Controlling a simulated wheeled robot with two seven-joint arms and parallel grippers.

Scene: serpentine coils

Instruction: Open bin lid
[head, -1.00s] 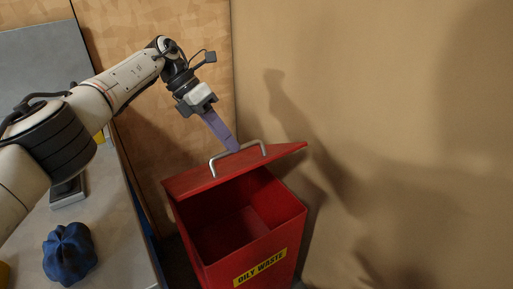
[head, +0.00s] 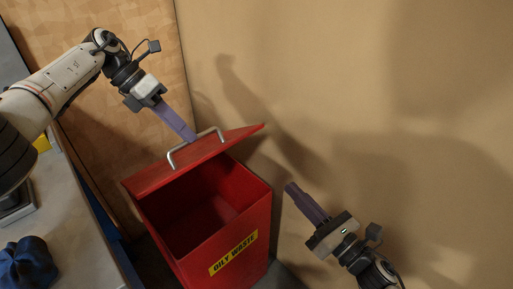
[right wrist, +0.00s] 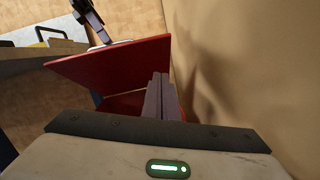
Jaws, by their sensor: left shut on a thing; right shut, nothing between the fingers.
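The red bin (head: 258,212) with a yellow OILY WASTE label stands by the wall, its inside showing empty. Its red lid (head: 225,143) is raised and tilted at the back, with a metal handle (head: 171,161) on top. My left gripper (head: 190,136) is shut on the handle, its purple fingers reaching down from the upper left. My right gripper (head: 291,188) is shut and empty, to the right of the bin and apart from it in the head view. In the right wrist view its fingers (right wrist: 161,98) overlap the raised lid (right wrist: 115,65).
A grey worktop (head: 62,205) with a blue crumpled cloth (head: 27,263) lies to the left of the bin. A tan wall (head: 340,80) is close behind and to the right. A wooden panel (head: 110,130) stands at the back left.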

